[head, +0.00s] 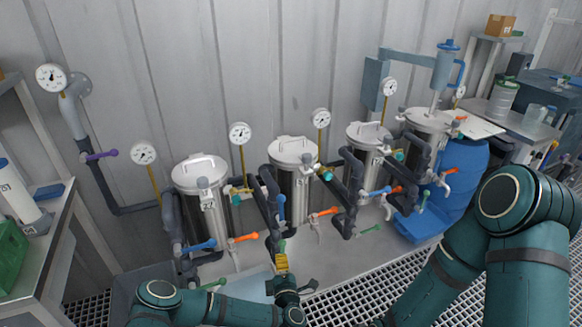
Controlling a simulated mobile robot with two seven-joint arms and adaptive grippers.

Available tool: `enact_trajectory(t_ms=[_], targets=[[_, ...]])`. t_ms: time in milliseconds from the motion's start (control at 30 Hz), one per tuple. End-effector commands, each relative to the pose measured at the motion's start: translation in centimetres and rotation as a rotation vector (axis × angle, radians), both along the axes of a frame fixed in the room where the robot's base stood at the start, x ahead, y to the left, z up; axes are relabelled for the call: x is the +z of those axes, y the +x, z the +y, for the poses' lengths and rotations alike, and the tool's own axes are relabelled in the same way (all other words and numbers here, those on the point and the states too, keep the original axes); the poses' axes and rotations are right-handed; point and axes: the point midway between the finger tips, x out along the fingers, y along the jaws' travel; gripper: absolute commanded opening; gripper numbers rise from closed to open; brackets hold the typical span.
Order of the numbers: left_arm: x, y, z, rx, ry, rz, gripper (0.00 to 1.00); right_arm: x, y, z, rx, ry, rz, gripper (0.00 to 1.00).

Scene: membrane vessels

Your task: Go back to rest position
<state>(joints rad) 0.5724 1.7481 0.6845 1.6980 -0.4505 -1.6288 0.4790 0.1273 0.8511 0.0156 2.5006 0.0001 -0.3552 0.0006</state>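My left arm comes in low from the left, and its dark gripper (290,285) is at the bottom middle, in front of the vessels' lower pipes. A small yellow piece (281,263) shows right by this gripper; I cannot tell whether they touch. The finger gap is too small and dark to read. My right arm fills the lower right and bends down toward the bottom edge. Its gripper is outside the picture.
Several steel membrane vessels (293,180) with gauges and coloured valve handles stand along the corrugated wall. A blue barrel (462,175) and a steel bench (525,125) are at right. A shelf (45,245) is at left. Grating (345,298) covers the floor in front.

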Motion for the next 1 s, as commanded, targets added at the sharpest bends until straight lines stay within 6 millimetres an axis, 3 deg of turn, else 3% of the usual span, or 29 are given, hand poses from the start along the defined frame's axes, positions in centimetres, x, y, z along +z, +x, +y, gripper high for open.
enact_trajectory(t_ms=[133, 267, 367, 467, 567, 800, 1000], targets=[[0.3, -0.2, -1.2, -0.080, 0.040, 0.026, 0.00, 0.0, 0.0, 0.0, 0.000, 0.000, 0.000, 0.00], [0.6, -1.4, -4.1, -0.297, 0.162, 0.120, 0.00, 0.0, 0.0, 0.0, 0.000, 0.000, 0.000, 0.00], [0.1, -4.0, -6.1, -0.516, 0.309, 0.235, 0.00, 0.0, 0.0, 0.0, 0.000, 0.000, 0.000, 0.00], [-0.7, -7.5, -6.5, -0.714, 0.458, 0.365, 0.00, 0.0, 0.0, 0.0, 0.000, 0.000, 0.000, 0.00], [-1.4, -11.6, -5.5, -0.890, 0.594, 0.507, 0.00, 0.0, 0.0, 0.0, 0.000, 0.000, 0.000, 0.00], [-0.8, -21.8, 0.2, -1.198, 0.800, 0.851, 0.00, 0.0, 0.0, 0.0, 0.000, 0.000, 0.000, 0.00], [0.7, -27.0, 3.2, -1.315, 0.828, 1.011, 0.00, 0.0, 0.0, 0.0, 0.000, 0.000, 0.000, 0.00]])
